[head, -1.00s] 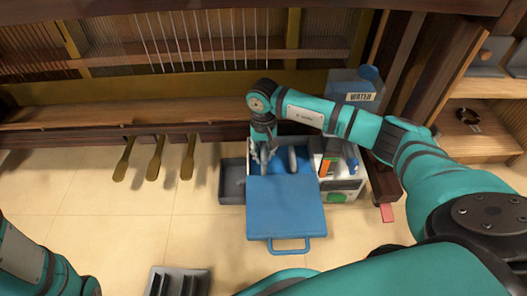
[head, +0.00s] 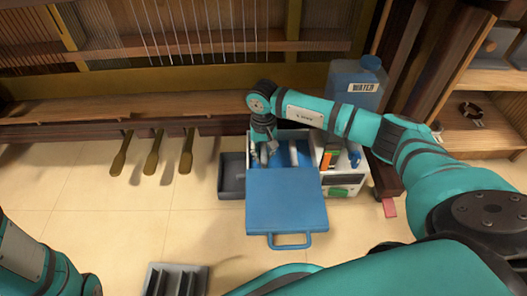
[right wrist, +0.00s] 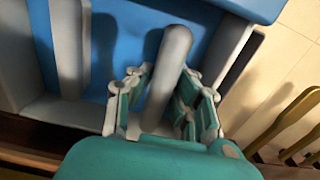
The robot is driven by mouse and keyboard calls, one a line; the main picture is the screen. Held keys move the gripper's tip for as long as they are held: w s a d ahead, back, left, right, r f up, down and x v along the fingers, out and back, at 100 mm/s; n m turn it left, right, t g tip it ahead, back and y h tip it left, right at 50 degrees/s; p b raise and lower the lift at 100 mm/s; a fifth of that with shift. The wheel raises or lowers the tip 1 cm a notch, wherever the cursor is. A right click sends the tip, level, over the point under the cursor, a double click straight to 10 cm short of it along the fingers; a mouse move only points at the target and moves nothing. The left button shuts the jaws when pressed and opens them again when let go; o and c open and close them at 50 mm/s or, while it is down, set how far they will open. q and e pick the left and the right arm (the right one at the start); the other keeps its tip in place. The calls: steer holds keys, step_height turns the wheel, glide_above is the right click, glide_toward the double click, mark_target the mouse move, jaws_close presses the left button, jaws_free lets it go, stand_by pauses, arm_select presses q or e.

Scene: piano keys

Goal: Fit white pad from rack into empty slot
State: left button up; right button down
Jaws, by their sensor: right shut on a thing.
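My right gripper (head: 266,152) reaches down into an open blue box (head: 287,205). In the right wrist view my right gripper (right wrist: 160,108) is shut on a pale grey-white, round-ended pad (right wrist: 172,62), its fingers on both sides of it. The pad still stands over the blue floor of the box. A second pale pad (right wrist: 68,45) lies to the left in that view; in the head view a pale pad (head: 293,153) shows right of the gripper. I cannot make out the empty slot. My left arm shows at the lower left, but its gripper is out of view.
A grey tray (head: 232,176) stands left of the box. A white-and-green container (head: 342,186) and a water jug (head: 357,84) stand to the right. Three brass pedals (head: 153,157) stick out under the wooden piano frame. A dark slotted holder (head: 175,281) is at the bottom edge.

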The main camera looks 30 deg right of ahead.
steer(key=shift+f+b, duration=0.6)
steer(key=shift+f, duration=0.35)
steer(key=shift+r, duration=0.1)
steer(key=c, duration=1.2)
jaws_free()
steer(key=shift+o, duration=0.5)
steer(key=shift+o, duration=1.4)
steer(key=shift+a+r, duration=0.1)
steer(key=shift+r, duration=0.05)
